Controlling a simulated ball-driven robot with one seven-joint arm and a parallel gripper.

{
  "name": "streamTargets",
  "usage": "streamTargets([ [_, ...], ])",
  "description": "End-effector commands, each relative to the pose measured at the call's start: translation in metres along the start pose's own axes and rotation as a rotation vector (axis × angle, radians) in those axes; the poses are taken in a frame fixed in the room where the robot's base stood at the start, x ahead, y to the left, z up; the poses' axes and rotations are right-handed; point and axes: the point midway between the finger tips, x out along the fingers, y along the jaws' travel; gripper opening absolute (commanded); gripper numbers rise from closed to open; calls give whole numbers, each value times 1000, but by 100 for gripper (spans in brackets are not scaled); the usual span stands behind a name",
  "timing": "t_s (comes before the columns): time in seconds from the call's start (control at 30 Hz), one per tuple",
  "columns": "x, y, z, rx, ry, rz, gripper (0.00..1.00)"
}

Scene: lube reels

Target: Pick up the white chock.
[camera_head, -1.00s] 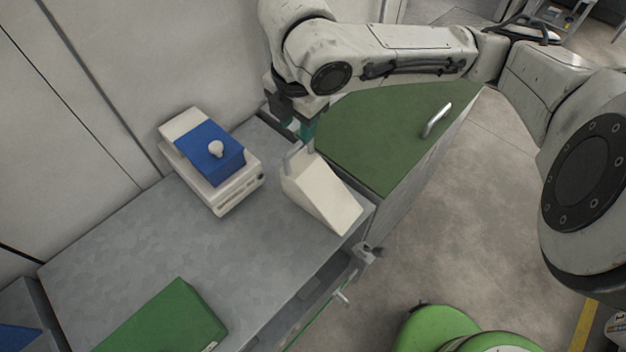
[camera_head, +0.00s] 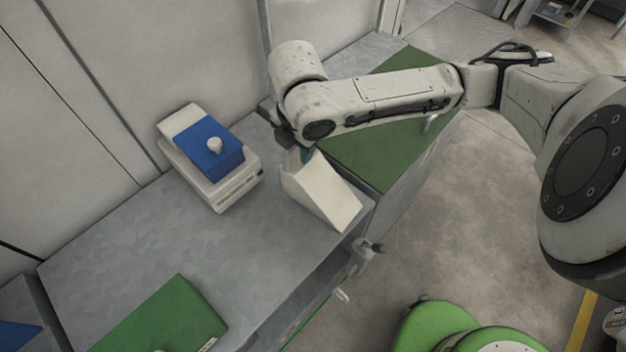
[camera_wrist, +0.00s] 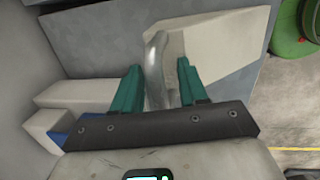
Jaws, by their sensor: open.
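The white chock (camera_head: 322,191) is a wedge on the grey bench top, near its right edge, with its high end toward the back wall. In the wrist view the chock (camera_wrist: 225,42) lies just beyond my fingers, with an upright grey handle (camera_wrist: 157,62) at its near end. My gripper (camera_head: 303,157) is at the chock's high end, mostly hidden by my arm. In the wrist view my gripper (camera_wrist: 159,68) is open, with one teal finger on each side of the handle. I cannot tell whether either finger touches it.
A white box with a blue block and knob (camera_head: 213,150) stands left of the chock. A green box (camera_head: 165,318) sits at the front of the bench. A green panel (camera_head: 372,150) lies behind and right. Bare bench shows between the boxes.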

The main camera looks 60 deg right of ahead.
Motion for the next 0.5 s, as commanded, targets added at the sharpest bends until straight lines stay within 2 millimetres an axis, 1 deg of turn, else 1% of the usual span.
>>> streamTargets([
  [0.07,0,0,0,0,0,0,43],
  [0.1,0,0,0,0,0,0,41],
  [0.5,0,0,0,0,0,0,3],
])
